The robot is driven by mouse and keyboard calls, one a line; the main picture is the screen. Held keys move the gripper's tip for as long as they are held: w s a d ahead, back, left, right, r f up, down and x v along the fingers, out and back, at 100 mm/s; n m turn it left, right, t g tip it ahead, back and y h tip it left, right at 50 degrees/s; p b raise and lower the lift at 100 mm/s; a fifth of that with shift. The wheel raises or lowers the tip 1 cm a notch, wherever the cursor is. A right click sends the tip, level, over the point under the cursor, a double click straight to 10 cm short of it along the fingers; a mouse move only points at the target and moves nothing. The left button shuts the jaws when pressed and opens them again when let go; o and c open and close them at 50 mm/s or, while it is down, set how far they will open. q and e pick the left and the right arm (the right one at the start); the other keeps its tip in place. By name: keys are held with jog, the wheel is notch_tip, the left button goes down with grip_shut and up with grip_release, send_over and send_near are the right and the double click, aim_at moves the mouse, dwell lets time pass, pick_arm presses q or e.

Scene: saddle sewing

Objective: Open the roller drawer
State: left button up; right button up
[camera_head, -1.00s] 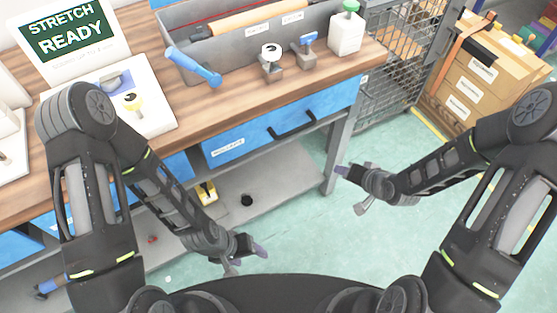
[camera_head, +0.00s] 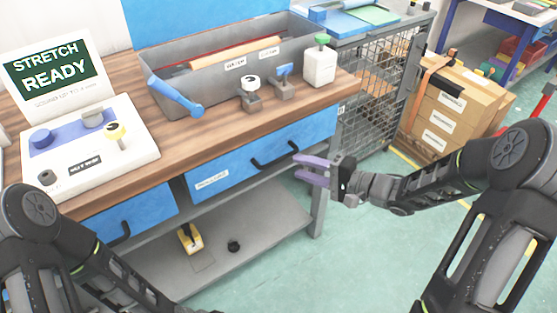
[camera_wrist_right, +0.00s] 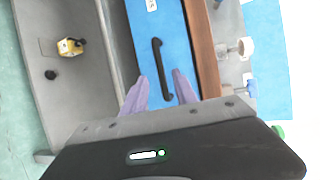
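A blue drawer (camera_head: 228,164) with a white label and a black bar handle (camera_head: 275,154) sits under the wooden worktop and looks closed. I take it for the roller drawer, but its label is too small to read. My right gripper (camera_head: 297,168) is open and empty, its purple fingers pointing at the handle from the right. In the right wrist view, the handle (camera_wrist_right: 161,68) lies ahead between the two open fingertips (camera_wrist_right: 159,77). I see no contact with it. My left arm is at the lower left; its gripper is out of view.
A second blue drawer (camera_head: 133,216) is on the left. A grey shelf (camera_head: 255,217) below holds a yellow object (camera_head: 190,238). A grey tool tray (camera_head: 215,88) and a white bottle (camera_head: 319,67) stand on top. A wire cage (camera_head: 372,108) is at right.

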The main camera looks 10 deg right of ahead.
aim_at(281, 161)
jog(key=b+x, duration=0.1)
jog(key=x, duration=0.6)
jog(key=shift+w+a+f, duration=0.15)
jog(key=shift+w+a, duration=0.1)
jog(key=shift+w, duration=0.05)
jog(key=shift+c, duration=0.4)
grip_shut()
dwell(0.8)
